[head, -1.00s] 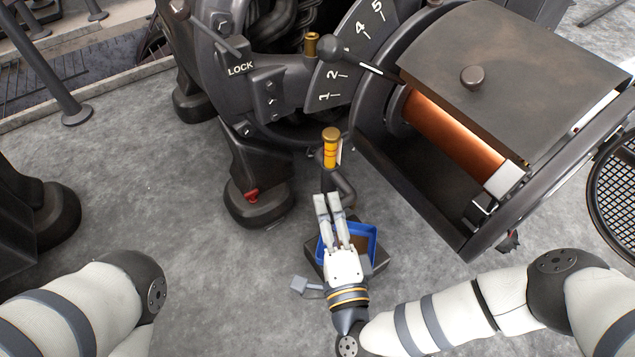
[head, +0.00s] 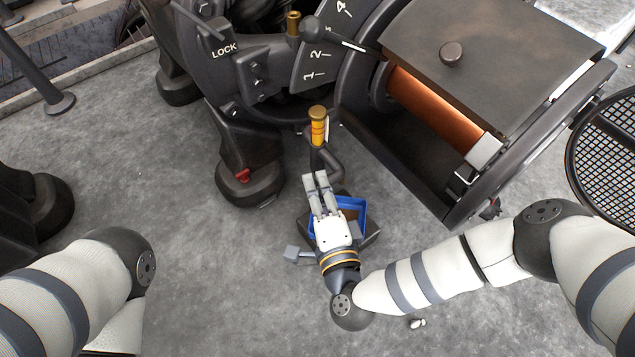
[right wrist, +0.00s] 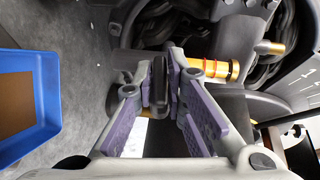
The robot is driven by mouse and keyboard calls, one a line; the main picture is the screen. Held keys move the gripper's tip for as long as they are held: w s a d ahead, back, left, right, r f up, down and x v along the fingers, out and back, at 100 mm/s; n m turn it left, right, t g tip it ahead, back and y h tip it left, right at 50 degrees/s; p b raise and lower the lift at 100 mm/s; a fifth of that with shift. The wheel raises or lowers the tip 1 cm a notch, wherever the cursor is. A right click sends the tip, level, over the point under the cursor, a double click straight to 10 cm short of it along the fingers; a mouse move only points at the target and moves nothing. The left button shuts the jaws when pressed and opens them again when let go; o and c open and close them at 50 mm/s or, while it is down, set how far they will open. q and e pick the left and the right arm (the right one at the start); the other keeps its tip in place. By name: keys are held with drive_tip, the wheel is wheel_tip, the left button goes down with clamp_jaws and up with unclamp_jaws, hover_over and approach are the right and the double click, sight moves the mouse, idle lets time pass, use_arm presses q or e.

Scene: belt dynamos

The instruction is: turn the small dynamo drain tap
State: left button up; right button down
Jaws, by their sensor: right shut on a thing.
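The dynamo's drain fitting is a dark elbow pipe (head: 328,160) below an amber sight glass with a brass cap (head: 318,128). My right gripper (head: 315,176) reaches to the foot of this pipe. In the right wrist view its fingers (right wrist: 163,80) are shut on a thin dark tap handle (right wrist: 159,88), which stands between the pads. The sight glass (right wrist: 218,70) lies just beyond the right fingertip there. The fingers hide most of the tap in the head view. My left gripper is out of view; only part of the left arm shows.
A mesh basket (head: 610,150) is far right.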

drive_tip(key=r+g+p, duration=0.1)
drive_tip(key=p, duration=0.2)
drive_tip(key=shift+w+n+g, duration=0.1)
drive_tip(key=shift+n+g, duration=0.3)
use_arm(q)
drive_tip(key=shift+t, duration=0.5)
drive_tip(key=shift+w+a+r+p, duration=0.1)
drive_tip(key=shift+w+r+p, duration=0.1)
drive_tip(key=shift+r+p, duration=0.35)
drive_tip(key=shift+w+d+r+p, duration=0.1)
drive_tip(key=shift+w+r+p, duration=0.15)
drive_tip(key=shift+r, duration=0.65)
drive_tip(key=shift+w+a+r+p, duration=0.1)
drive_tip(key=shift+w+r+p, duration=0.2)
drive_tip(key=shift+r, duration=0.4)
use_arm(e)
drive_tip(key=shift+f+n+g+h, duration=0.35)
drive_tip(key=shift+g+h, duration=0.35)
drive_tip(key=shift+g, duration=0.3)
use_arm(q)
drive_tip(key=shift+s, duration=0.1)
use_arm(e)
drive_tip(key=shift+f, duration=0.1)
drive_tip(key=c, duration=1.6)
unclamp_jaws()
drive_tip(key=shift+c, duration=0.2)
drive_tip(key=v, duration=1.2)
